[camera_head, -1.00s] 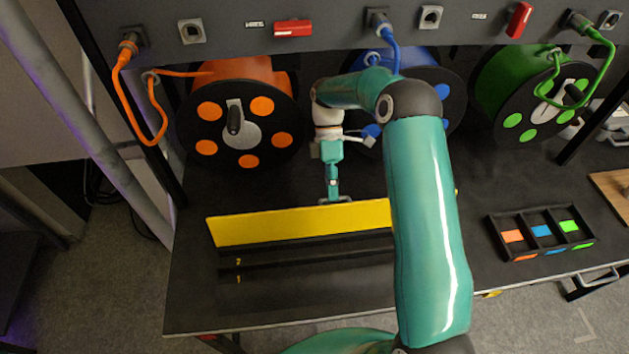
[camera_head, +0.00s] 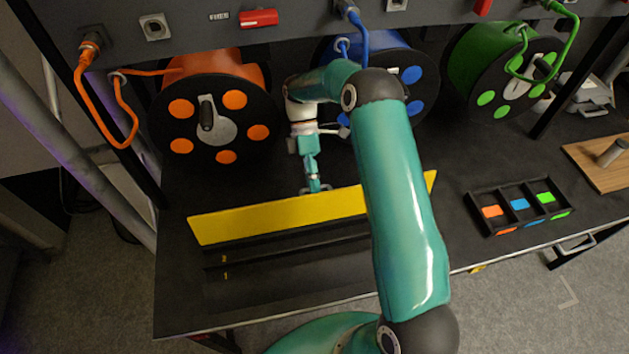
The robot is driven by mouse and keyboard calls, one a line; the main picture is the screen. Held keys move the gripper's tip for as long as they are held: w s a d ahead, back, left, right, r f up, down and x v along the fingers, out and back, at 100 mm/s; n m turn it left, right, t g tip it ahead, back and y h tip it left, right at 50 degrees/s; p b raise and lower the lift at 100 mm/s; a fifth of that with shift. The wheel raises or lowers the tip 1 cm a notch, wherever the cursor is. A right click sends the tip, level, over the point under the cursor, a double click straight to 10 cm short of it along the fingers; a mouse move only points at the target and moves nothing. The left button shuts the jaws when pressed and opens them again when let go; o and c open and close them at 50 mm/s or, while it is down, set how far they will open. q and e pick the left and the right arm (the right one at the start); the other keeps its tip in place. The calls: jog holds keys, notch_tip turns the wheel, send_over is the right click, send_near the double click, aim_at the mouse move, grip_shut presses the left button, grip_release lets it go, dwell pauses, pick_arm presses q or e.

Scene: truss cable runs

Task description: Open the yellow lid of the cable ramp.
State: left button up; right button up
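The cable ramp (camera_head: 285,285) lies along the front of the black bench. Its yellow lid (camera_head: 255,220) stands raised along the back edge, its broad face toward me. The channels marked 1 and 2 show uncovered in front of it. My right gripper (camera_head: 316,189) points down right behind the lid's top edge, near its middle. Its fingertips are small and partly hidden, so I cannot tell whether they touch the lid or are open or shut. My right arm covers part of the ramp's right side. My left gripper is not in view.
Orange (camera_head: 213,125), blue (camera_head: 420,85) and green (camera_head: 505,70) cable reels stand behind, cables plugged into the panel above. A black tray (camera_head: 520,207) with coloured compartments sits to the right, beside a wooden board (camera_head: 590,170). The bench between ramp and tray is clear.

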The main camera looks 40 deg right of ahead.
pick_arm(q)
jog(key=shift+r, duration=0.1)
pick_arm(e)
jog(key=shift+w+r, duration=0.2)
dwell(0.4)
